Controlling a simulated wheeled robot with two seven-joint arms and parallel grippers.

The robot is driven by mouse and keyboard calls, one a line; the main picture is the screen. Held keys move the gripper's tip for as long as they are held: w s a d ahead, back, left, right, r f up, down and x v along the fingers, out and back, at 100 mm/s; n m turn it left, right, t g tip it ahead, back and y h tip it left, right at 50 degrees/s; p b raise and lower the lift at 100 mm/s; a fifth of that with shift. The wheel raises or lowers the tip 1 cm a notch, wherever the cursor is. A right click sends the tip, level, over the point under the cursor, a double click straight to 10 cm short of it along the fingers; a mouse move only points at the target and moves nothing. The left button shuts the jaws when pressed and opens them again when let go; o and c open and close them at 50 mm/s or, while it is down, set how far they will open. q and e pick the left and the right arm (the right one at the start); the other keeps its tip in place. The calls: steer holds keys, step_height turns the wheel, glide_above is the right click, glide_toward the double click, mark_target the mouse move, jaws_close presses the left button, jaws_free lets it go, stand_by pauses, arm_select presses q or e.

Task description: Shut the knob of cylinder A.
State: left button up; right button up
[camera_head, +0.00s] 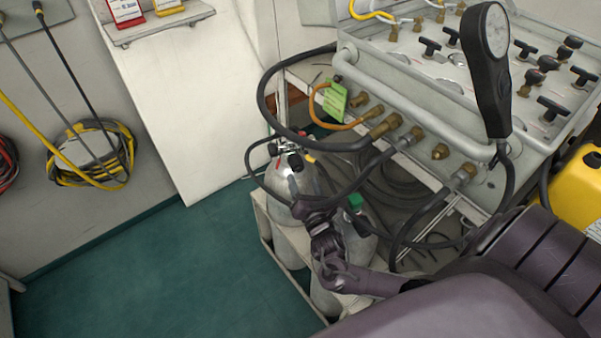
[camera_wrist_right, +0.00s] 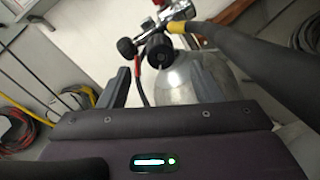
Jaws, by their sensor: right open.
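A silver cylinder (camera_head: 285,180) stands in a pale rack below the panel, with a black knob (camera_head: 295,161) and a valve on top. No letter is readable on it, so I cannot tell whether it is cylinder A. My right gripper (camera_head: 296,186) is open just in front of this cylinder, below the knob in the picture. In the right wrist view, the black knob (camera_wrist_right: 158,50) shows between and beyond the open fingers, with the silver cylinder (camera_wrist_right: 185,78) behind. A second cylinder with a green part (camera_head: 355,202) on top is partly hidden by my right arm and hoses. My left gripper is not visible.
The air panel (camera_head: 400,75), with several black knobs and brass fittings, overhangs the cylinders on the right. Black hoses (camera_head: 275,75) loop around the cylinder tops. A handheld gauge (camera_head: 487,60) stands in front of the panel. Green floor (camera_head: 180,270) is clear on the left.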

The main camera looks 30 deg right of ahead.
mark_target(298, 169)
steer(key=shift+s+a, duration=0.15)
steer(key=shift+s, duration=0.3)
steer(key=n, duration=0.1)
steer(key=w+n, duration=0.1)
steer(key=n, duration=0.1)
steer(key=shift+w+f, duration=0.15)
steer(key=shift+n, duration=0.3)
steer(key=x, duration=0.7)
steer(key=shift+w+d, duration=0.2)
steer(key=shift+d, duration=0.05)
steer(key=c, duration=1)
